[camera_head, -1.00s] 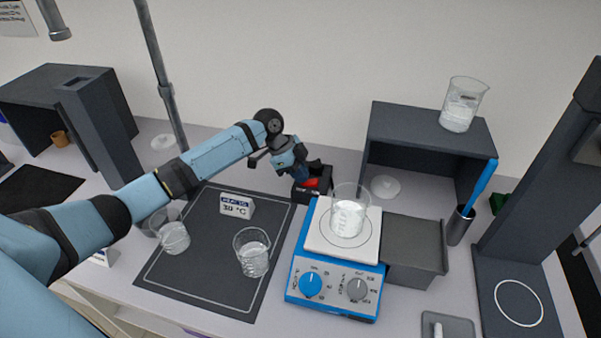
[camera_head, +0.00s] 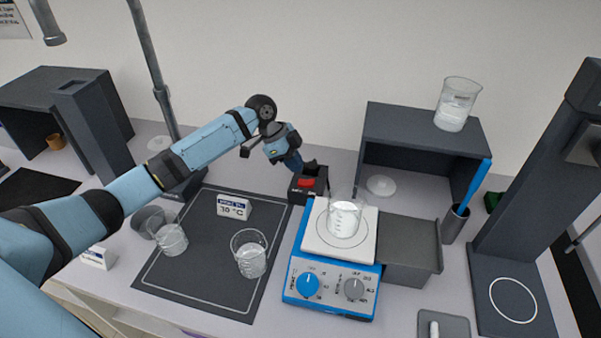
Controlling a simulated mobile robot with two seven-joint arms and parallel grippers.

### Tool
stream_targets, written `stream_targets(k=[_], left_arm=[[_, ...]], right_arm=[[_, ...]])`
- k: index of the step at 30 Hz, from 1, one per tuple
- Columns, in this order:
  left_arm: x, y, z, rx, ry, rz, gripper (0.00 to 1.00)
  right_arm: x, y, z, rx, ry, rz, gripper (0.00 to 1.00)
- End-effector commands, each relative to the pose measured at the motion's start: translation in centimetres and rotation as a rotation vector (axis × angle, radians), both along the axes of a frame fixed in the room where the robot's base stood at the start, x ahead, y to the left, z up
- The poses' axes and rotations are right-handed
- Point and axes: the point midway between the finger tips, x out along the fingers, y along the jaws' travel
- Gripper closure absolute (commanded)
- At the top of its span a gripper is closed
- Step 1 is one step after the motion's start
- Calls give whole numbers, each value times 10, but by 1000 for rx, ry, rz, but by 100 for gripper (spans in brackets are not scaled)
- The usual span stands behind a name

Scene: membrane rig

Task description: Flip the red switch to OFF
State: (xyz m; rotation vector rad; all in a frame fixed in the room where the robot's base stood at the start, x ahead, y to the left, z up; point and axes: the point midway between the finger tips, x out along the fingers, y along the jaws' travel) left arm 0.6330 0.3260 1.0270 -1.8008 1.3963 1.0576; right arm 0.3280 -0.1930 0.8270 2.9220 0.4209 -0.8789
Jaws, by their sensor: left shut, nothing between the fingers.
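The red switch (camera_head: 305,183) sits on a small black box (camera_head: 309,194) behind the blue and white hotplate, with small light lettering on the box's front. I cannot tell from its tilt which side is pressed. My left gripper (camera_head: 297,168) is shut and empty, just behind and above the switch, pointing down. The red top shows clear of the fingers; whether they touch the box is unclear. My right gripper is not in view.
The hotplate (camera_head: 302,263) carries a beaker (camera_head: 344,219) close in front of the switch box. Two glass beakers (camera_head: 170,240) (camera_head: 250,262) and a small temperature sign (camera_head: 234,207) stand on the dark mat (camera_head: 200,275). A grey shelf (camera_head: 420,122) stands right of the switch.

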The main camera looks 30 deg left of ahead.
Motion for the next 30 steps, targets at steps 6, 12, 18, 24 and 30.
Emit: stream_targets(k=[6, 12, 18, 24, 30], left_arm=[[-6, 25, 45, 2, -4, 1, 100], [-10, 41, 74, 2, -2, 0, 100], [-12, 47, 86, 0, 0, -1, 100], [-12, 47, 87, 0, 0, -1, 100], [-12, 47, 90, 0, 0, -1, 100]], right_arm=[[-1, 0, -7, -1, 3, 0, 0], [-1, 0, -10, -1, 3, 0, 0], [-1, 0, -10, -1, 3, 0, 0], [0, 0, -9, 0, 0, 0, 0], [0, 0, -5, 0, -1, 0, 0]])
